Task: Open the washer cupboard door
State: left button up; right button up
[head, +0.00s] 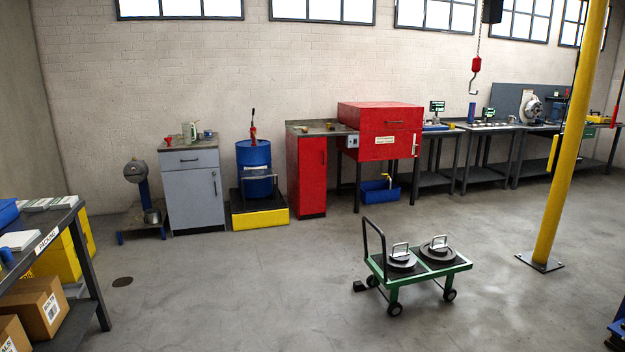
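A tall narrow red cupboard (310,180) stands against the back wall under a dark worktop, left of the red parts washer (379,114). Its front door looks shut, with a small handle at its right side. The washer is a big red box on dark legs, with a vertical handle at its right and a pale label on its front. A grey cabinet (190,190) with a drawer and a shut door stands farther left. Neither of my grippers is in view.
A green cart (390,278) carrying round discs stands on the floor in front of the washer. A yellow post (570,150) rises at the right. A blue drum (254,165) on a yellow-edged pallet is left of the red cupboard.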

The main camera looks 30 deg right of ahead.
aim_at(311, 150)
jog(key=i+l+z, duration=0.1)
jog(key=i+z, duration=0.2)
jog(key=i, duration=0.35)
jog(key=i+z, duration=0.25)
jog(key=i, duration=2.6)
jog(key=i+j+z, duration=0.1)
jog(key=i, duration=0.9)
jog(key=i+l+z, duration=0.15)
jog(key=i, duration=0.6)
jog(key=i+l+z, duration=0.15)
jog(key=i, duration=0.6)
